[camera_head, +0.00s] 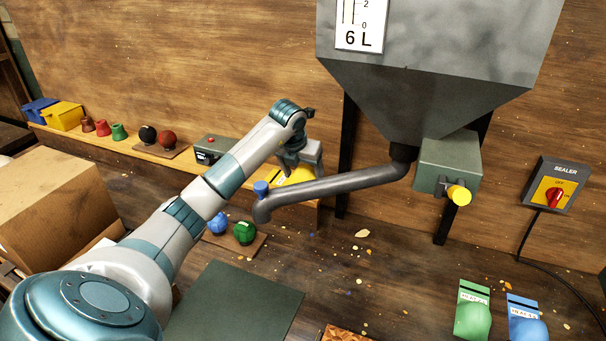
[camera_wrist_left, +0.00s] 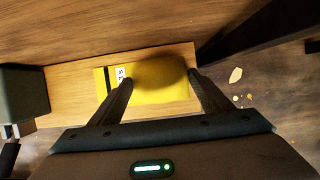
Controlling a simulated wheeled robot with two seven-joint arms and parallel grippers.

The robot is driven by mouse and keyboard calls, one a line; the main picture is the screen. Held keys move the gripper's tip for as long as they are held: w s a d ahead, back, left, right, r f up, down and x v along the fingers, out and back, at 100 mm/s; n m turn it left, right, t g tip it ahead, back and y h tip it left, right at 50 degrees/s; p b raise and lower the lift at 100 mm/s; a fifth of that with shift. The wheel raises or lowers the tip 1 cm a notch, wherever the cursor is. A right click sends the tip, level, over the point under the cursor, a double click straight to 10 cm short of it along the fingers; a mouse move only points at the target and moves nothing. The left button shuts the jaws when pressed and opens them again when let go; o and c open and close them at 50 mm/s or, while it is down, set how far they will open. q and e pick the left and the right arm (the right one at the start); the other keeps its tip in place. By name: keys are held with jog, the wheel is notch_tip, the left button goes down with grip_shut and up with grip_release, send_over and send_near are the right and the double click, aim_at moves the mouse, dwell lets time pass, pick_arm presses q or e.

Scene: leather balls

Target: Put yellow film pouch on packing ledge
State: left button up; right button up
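The yellow film pouch (camera_wrist_left: 165,82) lies flat on the right end of the wooden packing ledge (camera_wrist_left: 70,75), its white label and dark stripe to the left. It also shows in the head view (camera_head: 298,177), partly hidden by my gripper. My left gripper (camera_wrist_left: 159,80) is just over the pouch. Its two fingers are spread apart, the left one overlapping the pouch in the picture and the right one at its right edge. I cannot tell whether they touch it. My right gripper is not in view.
A grey hopper (camera_head: 430,60) with a dark spout pipe (camera_head: 340,190) stands right of my left arm. A grey box (camera_head: 208,150) and balls (camera_head: 167,139) share the ledge. A green pouch (camera_head: 473,315) and blue pouch (camera_head: 527,325) lie front right. A dark mat (camera_head: 240,305) is bare.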

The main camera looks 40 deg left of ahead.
pick_arm(q)
jog(key=shift+r, duration=0.15)
jog(key=shift+s+r, duration=0.15)
jog(key=shift+r, duration=0.3)
jog(key=b+v, duration=0.3)
jog(key=v, duration=0.8)
jog(key=shift+r, duration=0.1)
